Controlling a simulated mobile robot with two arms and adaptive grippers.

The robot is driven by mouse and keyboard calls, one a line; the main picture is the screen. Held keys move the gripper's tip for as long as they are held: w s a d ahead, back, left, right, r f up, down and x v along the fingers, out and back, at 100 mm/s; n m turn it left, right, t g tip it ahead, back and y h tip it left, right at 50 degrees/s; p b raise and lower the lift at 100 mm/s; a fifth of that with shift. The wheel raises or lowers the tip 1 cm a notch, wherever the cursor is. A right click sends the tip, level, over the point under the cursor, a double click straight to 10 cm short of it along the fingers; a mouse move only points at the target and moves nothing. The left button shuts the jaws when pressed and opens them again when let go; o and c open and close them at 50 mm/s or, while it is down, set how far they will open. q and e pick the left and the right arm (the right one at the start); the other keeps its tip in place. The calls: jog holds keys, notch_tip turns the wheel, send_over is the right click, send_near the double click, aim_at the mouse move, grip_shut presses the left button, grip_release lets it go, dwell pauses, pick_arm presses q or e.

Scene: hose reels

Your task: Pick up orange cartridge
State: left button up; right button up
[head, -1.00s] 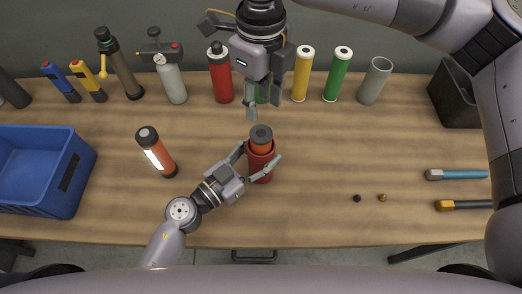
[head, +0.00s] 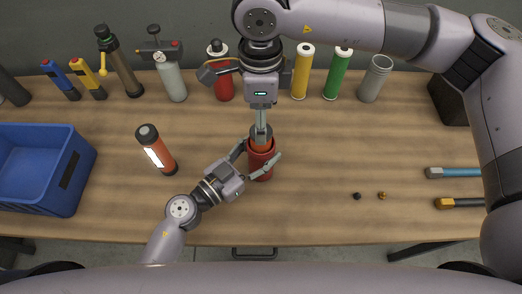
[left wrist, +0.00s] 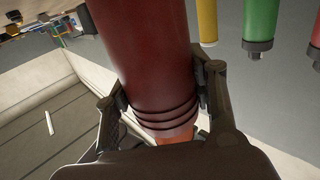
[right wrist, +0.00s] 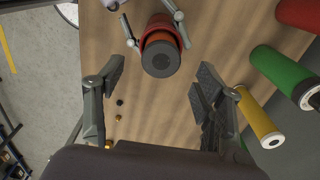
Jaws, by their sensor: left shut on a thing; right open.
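An orange cartridge (head: 261,145) with a dark grey cap sits upright in a red cylindrical sleeve (head: 261,168). Only its upper part shows above the rim. My left gripper (head: 259,156) is shut around the sleeve, which also fills the left wrist view (left wrist: 158,60). My right gripper (head: 262,122) is open above the cartridge's cap. In the right wrist view the capped cartridge end (right wrist: 160,58) shows between the spread fingers, which look apart from it.
A blue bin (head: 75,178) is at the left. Red, yellow (head: 302,72) and green (head: 338,75) cylinders and a grey cup (head: 375,80) line the back. Two handled tools (head: 455,173) lie at right, with two small knobs (head: 382,196) nearer the middle. The front table is mostly clear.

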aim_at(258, 148)
notch_tip(258, 148, down, 6)
dwell(0.5)
jog(key=shift+w+f, duration=0.1)
jog(key=shift+c, duration=0.4)
grip_shut()
